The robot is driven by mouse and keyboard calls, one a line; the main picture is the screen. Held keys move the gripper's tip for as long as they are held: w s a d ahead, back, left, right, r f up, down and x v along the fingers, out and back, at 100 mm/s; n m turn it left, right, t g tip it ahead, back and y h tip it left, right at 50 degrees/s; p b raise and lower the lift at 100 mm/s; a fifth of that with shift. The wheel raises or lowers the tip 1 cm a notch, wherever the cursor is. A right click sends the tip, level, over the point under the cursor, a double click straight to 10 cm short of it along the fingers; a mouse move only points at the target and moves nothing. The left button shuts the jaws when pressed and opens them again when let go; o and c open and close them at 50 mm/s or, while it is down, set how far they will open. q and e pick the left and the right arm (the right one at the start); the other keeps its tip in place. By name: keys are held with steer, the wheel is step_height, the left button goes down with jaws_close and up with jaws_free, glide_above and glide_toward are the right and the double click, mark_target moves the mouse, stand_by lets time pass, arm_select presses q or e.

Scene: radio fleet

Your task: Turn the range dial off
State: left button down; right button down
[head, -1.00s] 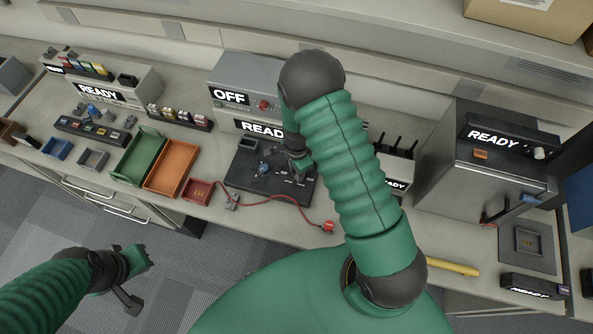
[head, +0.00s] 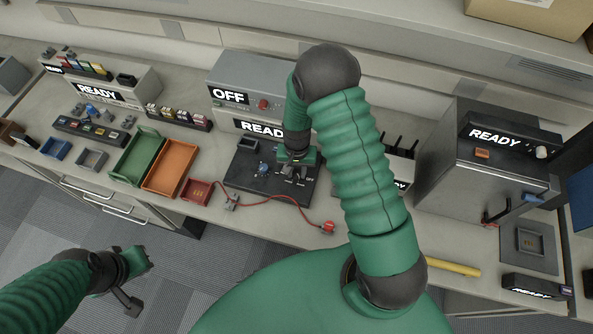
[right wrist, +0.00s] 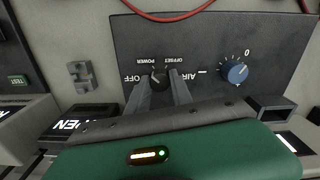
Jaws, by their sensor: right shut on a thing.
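A small black dial (right wrist: 159,78) sits on the dark panel (right wrist: 200,40), with OFF lettering beside it and small POWER and OFFSET lettering near it. My right gripper (right wrist: 160,90) is shut on this dial, one finger on each side. In the head view the right gripper (head: 294,174) is down at the dark panel (head: 238,174), and its fingers and arm hide the dial. No RANGE label is legible. A blue dial (right wrist: 236,72) marked 0 is apart from the fingers; it also shows in the head view (head: 263,168). My left gripper (head: 137,262) hangs over the floor, away from the bench.
A grey box reading OFF (head: 245,75) stands behind the panel. A red cable (head: 270,198) runs along the panel's front. Green (head: 135,155) and orange (head: 171,167) trays are to the left. A grey machine reading READY (head: 460,165) stands to the right.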

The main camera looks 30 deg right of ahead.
mark_target(297, 172)
steer(key=n, duration=0.4)
steer(key=shift+w+d+r, duration=0.1)
steer(key=shift+w+r, duration=0.1)
steer(key=shift+w, duration=0.1)
steer(key=n, duration=0.4)
steer(key=shift+n, duration=0.6)
steer(key=c, duration=1.4)
jaws_free()
steer(key=shift+c, duration=0.2)
steer(key=o, duration=0.3)
steer(key=shift+s+f, duration=0.1)
steer(key=shift+s, duration=0.05)
step_height(297, 172, up, 17)
steer(key=shift+f+b, duration=0.15)
steer(key=shift+b, duration=0.2)
